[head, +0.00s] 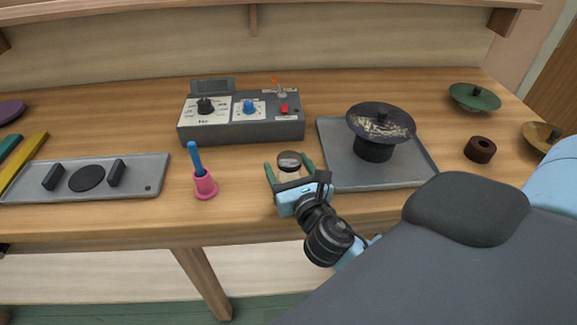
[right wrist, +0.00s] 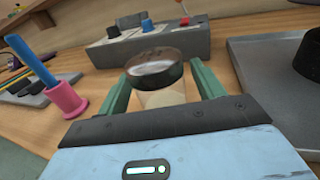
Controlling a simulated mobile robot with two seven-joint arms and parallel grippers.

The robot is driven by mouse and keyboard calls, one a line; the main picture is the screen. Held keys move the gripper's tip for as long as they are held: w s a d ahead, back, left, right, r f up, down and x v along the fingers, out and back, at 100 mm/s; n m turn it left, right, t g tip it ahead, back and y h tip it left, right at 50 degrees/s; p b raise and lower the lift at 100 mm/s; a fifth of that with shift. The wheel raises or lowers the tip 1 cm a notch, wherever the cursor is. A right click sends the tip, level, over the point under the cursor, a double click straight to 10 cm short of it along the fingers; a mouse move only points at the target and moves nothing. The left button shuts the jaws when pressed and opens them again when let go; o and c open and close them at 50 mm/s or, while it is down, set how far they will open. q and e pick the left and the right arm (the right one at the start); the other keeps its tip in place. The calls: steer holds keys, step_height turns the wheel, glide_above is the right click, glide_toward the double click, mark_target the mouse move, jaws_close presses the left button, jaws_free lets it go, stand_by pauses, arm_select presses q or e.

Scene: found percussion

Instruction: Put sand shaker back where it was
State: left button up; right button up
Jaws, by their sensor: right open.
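The sand shaker (head: 289,160) is a small cylinder with a dark lid and a pale body. It stands upright on the table between the pink holder and the grey tray. My right gripper (head: 289,168) is open, its green fingers on either side of the shaker. In the right wrist view the shaker (right wrist: 155,76) stands between the two fingers, and the gripper body hides its lower part. I cannot tell whether the fingers touch it. My left gripper is not in view.
A pink holder (head: 205,187) with a blue stick (head: 195,157) stands to the left. A grey control box (head: 240,128) is behind. A grey tray (head: 408,178) bearing a dark dish (head: 381,119) on a black base is to the right. A flat grey panel (head: 140,176) lies at far left.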

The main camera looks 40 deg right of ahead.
steer(key=shift+r, duration=0.1)
steer(key=shift+s, duration=0.15)
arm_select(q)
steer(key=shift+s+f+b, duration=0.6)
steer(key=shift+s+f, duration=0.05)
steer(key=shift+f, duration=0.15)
arm_select(e)
steer(key=v, duration=1.1)
steer(key=shift+s, duration=0.35)
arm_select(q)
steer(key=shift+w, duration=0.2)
arm_select(e)
steer(key=shift+a, duration=0.15)
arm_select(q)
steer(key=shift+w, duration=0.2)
